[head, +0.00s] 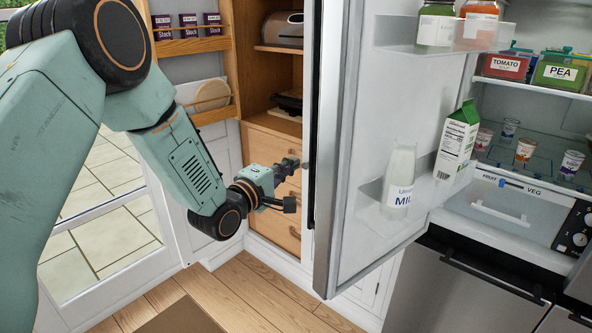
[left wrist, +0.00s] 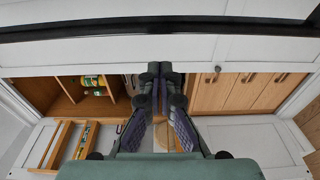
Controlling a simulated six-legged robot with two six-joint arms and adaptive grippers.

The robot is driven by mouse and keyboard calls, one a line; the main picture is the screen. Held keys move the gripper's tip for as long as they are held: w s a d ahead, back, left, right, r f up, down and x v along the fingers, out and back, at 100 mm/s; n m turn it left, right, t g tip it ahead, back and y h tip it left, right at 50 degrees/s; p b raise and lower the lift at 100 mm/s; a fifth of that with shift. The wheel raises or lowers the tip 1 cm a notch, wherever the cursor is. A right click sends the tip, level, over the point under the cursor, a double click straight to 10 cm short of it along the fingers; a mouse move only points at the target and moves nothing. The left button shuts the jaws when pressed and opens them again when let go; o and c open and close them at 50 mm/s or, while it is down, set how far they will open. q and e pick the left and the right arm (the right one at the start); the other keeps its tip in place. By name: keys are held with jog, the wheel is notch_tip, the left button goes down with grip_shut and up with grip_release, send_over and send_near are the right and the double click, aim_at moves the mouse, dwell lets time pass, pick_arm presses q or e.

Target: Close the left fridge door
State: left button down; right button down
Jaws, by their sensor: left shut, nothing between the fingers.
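The left fridge door (head: 345,190) stands open in the head view, its inner side with shelves facing me. A milk bottle (head: 401,172) and a carton (head: 456,143) stand on its lower shelf, and jars (head: 436,24) on its upper one. My left gripper (head: 292,183) is just left of the door's near edge, on its outer side. In the left wrist view its fingers (left wrist: 160,85) are together with nothing between them. I cannot tell from the head view whether it touches the door. My right gripper is in neither view.
The open fridge holds a tomato box (head: 504,66), a pea box (head: 562,72), and several small cups. A wooden cabinet with drawers (head: 275,152) stands behind my left gripper. An open rack door (head: 194,46) with tins is behind my left arm. Wooden floor (head: 250,292) shows below.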

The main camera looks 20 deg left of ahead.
pick_arm(q)
jog(key=d, duration=0.1)
jog(key=s+d, duration=0.1)
jog(key=shift+s+d+r, duration=0.1)
jog(key=shift+s+d, duration=0.2)
jog(key=shift+a, duration=0.15)
jog(key=shift+s+d, duration=0.1)
jog(key=shift+d, duration=0.1)
jog(key=shift+s+d, duration=0.1)
